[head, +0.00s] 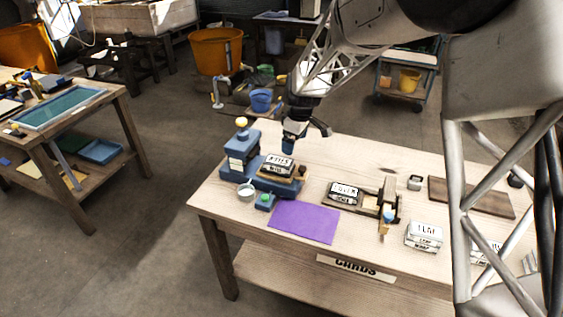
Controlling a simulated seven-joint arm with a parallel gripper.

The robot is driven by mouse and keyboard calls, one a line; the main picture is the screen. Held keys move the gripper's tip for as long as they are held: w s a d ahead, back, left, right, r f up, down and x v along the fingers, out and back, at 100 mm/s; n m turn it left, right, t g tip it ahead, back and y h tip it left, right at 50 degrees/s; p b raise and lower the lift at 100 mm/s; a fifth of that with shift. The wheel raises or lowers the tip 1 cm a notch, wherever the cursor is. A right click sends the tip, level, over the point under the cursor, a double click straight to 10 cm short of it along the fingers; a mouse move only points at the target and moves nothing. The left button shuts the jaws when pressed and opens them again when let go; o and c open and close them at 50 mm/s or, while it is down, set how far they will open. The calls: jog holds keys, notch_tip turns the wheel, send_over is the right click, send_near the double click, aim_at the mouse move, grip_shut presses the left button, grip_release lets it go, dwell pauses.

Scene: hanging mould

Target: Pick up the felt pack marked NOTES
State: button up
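The pack marked NOTES (280,164) is white with dark lettering. It rests on a blue, bench-top device (259,178) at the left of the wooden table (400,168), beside a small wooden piece. My gripper (306,137) hangs just above and slightly right of the pack. Its fingers look spread, with a gap between them and nothing held. The near finger comes close to the pack's upper edge in the picture, but I cannot tell the height between them.
A white pack that seems to read COVER (343,193) sits on a wooden holder. A pack marked FLAP (424,236) is at the right. A purple sheet (304,222) lies in front. My arm hides part of the table's right side.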

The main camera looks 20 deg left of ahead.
jog(key=n, duration=0.1)
send_over(279, 160)
jog(key=d, duration=0.1)
jog(key=f, duration=0.3)
jog(key=shift+s+f, duration=0.2)
jog(key=shift+s, duration=0.05)
jog(key=shift+a+f, duration=0.1)
jog(key=shift+f, duration=1.2)
jog(key=shift+f, duration=0.15)
jog(key=shift+w+a+f, duration=0.1)
jog(key=shift+a+f, duration=0.1)
jog(key=shift+f, duration=1.05)
jog(key=shift+a+f, duration=0.2)
jog(key=shift+f, duration=1)
jog(key=shift+c, duration=0.4)
jog(key=c, duration=1)
